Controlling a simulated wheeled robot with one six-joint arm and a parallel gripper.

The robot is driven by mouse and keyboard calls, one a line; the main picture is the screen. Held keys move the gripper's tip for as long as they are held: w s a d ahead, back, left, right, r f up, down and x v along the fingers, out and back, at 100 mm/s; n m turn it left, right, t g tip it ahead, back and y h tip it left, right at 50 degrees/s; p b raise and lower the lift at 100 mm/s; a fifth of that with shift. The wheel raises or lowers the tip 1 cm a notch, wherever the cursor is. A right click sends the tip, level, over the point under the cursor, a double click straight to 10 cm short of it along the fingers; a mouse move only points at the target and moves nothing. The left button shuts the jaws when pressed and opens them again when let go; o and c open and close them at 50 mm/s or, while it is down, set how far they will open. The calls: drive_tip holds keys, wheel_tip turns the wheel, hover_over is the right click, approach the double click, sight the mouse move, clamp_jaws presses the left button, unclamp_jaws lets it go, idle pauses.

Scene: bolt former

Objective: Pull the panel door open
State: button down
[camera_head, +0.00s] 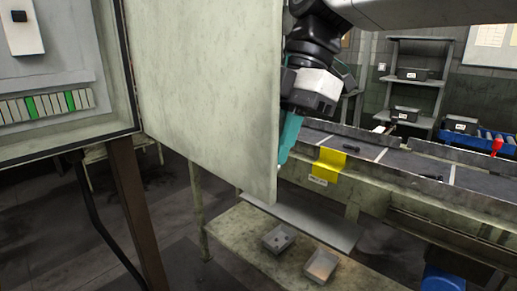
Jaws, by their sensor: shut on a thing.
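The panel door (205,85) is a pale grey-green sheet hinged at its left side. It stands swung well out from the cabinet (136,85), and the cabinet's inside shows at the left. My gripper (286,150) is at the door's free right edge, pointing down, with a teal finger showing beside the edge. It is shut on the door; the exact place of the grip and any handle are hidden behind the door.
A conveyor (390,165) with a yellow bracket (328,162) runs behind the door at the right. A low bench (232,232) carries two small trays (279,238). Shelves (413,84) with dark bins stand at the back. A brown post (135,215) stands below the cabinet.

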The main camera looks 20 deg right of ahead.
drive_tip(key=shift+w+d, duration=0.3)
drive_tip(key=shift+d, duration=0.3)
drive_tip(key=c, duration=1.5)
unclamp_jaws()
drive_tip(key=shift+r, duration=0.1)
drive_tip(key=v, duration=0.7)
drive_tip(key=shift+d+r, duration=0.15)
drive_tip(key=shift+r, duration=0.1)
drive_tip(key=shift+f, duration=0.1)
drive_tip(key=s+d+f+m+h, duration=0.1)
drive_tip(key=s+f+m, duration=0.1)
drive_tip(key=f+m, duration=0.5)
drive_tip(key=s+d+f+m+t+h, duration=0.1)
drive_tip(key=s+f+m+h, duration=0.1)
drive_tip(key=f+m, duration=0.4)
drive_tip(key=s+d+f+m+t+h, duration=0.1)
drive_tip(key=s+f+m, duration=0.3)
drive_tip(key=f+m, duration=0.3)
wheel_tip(320, 180, down, 3)
drive_tip(key=shift+s+f+m, duration=0.1)
drive_tip(key=shift+s+m, duration=0.05)
drive_tip(key=shift+m, duration=0.15)
